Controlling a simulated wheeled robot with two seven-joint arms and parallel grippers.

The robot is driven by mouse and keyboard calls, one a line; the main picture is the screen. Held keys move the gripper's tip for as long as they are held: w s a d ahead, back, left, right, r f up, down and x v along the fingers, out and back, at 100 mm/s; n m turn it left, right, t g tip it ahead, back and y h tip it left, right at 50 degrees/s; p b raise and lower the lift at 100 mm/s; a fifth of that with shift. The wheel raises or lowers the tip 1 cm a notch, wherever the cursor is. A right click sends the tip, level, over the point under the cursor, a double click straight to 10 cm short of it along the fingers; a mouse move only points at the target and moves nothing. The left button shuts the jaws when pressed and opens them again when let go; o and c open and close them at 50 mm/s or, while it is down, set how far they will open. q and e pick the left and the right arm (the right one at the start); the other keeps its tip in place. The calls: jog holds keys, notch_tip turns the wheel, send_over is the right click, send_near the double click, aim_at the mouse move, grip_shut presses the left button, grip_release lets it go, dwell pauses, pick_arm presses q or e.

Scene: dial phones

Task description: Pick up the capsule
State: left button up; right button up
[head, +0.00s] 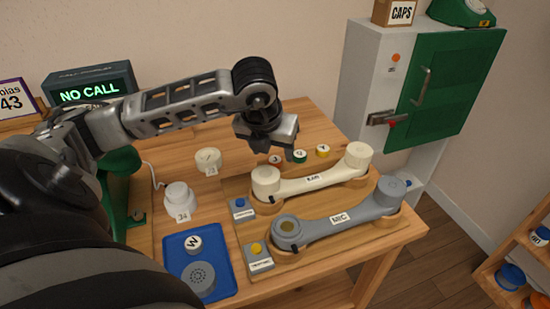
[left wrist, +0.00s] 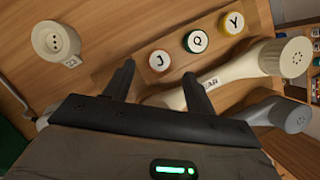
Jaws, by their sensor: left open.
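A cream round capsule (head: 208,160) with a small number tag lies on the wooden table, left of my left gripper. It also shows in the left wrist view (left wrist: 57,40) with small holes in its face. A grey perforated capsule (head: 198,279) lies on the blue tray (head: 226,262) at the front. My left gripper (head: 272,150) is open and empty, above the table behind the cream handset (head: 312,184). My right gripper is not in view.
A grey handset (head: 340,219), its left end open, lies in front of the cream one on a wooden board. Lettered buttons (head: 299,156) line the back. A cabinet (head: 436,82) stands right.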

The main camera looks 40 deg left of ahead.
aim_at(275, 160)
pick_arm(q)
jog(key=x, duration=0.3)
jog(key=shift+f, duration=0.25)
jog(key=shift+c, duration=0.4)
jog(key=c, duration=0.9)
jog(key=shift+r, duration=0.15)
